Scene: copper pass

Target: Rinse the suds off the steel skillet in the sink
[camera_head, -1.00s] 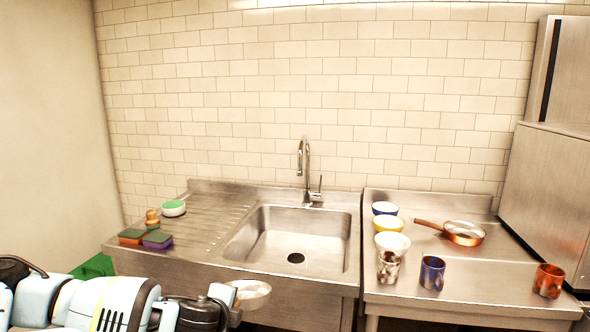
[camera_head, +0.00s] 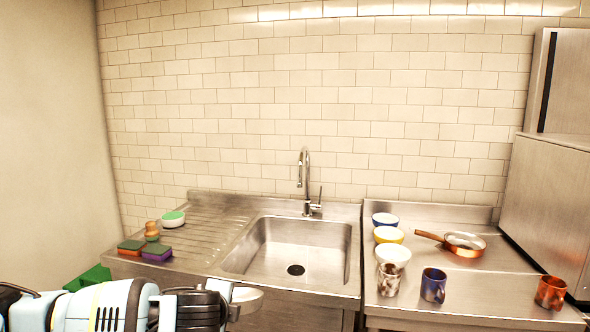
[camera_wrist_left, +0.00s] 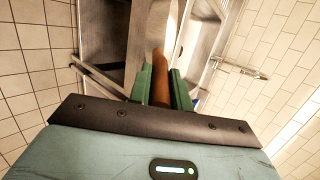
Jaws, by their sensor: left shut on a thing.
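My left gripper (camera_head: 222,298) is at the bottom of the head view, in front of the sink's front edge. It is shut on the brown handle (camera_wrist_left: 161,78) of a pan, seen between the green fingers in the left wrist view. The pale pan body (camera_head: 247,296), seemingly the steel skillet, shows just right of the gripper, outside the basin; suds cannot be made out. The steel sink (camera_head: 262,262) is empty, with a dark drain. The tap (camera_head: 305,182) stands behind it and no water stream shows. My right gripper is not in view.
On the left drainboard are sponges (camera_head: 157,252), a wooden-handled brush (camera_head: 152,232) and a green-topped white bowl (camera_head: 172,219). The right counter holds stacked bowls (camera_head: 388,236), a glass-like cup (camera_head: 389,280), a blue mug (camera_head: 433,285), a copper mug (camera_head: 550,292) and a copper pan (camera_head: 464,245).

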